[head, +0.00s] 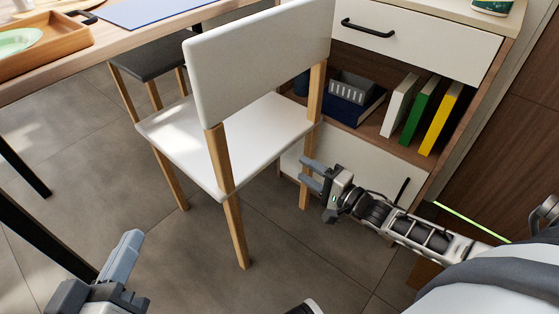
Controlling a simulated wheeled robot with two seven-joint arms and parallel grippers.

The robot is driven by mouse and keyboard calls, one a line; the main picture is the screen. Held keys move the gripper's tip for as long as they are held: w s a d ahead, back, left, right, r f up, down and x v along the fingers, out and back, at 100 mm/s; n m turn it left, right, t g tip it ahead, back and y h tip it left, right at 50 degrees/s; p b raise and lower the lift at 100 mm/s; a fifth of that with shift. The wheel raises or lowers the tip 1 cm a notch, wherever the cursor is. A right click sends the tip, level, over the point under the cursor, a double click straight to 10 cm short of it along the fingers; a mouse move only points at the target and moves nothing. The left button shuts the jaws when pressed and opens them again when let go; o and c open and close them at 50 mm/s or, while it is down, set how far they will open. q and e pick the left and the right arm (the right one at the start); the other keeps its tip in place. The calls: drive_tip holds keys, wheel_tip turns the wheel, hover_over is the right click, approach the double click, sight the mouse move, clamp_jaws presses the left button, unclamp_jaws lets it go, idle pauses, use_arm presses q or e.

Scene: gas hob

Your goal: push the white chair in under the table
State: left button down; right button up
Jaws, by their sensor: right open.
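The white chair (258,62) stands upright on the tiled floor in the middle of the head view, with a white seat and backrest and wooden legs. Its backrest is on the near side. The wooden table (150,32) is at the upper left, beyond the chair. My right gripper (306,171) is open and empty, close to the chair's right rear leg; I cannot tell whether it touches. My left gripper (128,245) is at the lower left, apart from the chair; its jaw opening is not clear.
A cabinet (420,40) with a drawer and open shelf of books (421,110) stands close to the chair's right. A grey stool (150,60) is under the table. A wooden tray (62,50) and blue mat (140,10) lie on the table.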

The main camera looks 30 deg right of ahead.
sight(280, 155)
drive_tip(key=b+x, duration=0.3)
drive_tip(key=x, duration=0.7)
drive_tip(key=shift+a+f, duration=0.1)
drive_tip(key=shift+f, duration=0.1)
drive_tip(key=shift+w+a+r, duration=0.1)
drive_tip(key=shift+w, duration=0.25)
use_arm(q)
wheel_tip(280, 155, up, 7)
drive_tip(key=w+m+t+h, duration=0.2)
drive_tip(key=m+t, duration=0.2)
drive_tip(key=shift+w+a+f+m+h, duration=0.2)
drive_tip(key=shift+a+m+h, duration=0.1)
drive_tip(key=shift+a+h, duration=0.15)
use_arm(e)
clamp_jaws()
use_arm(q)
drive_tip(key=shift+y, duration=0.25)
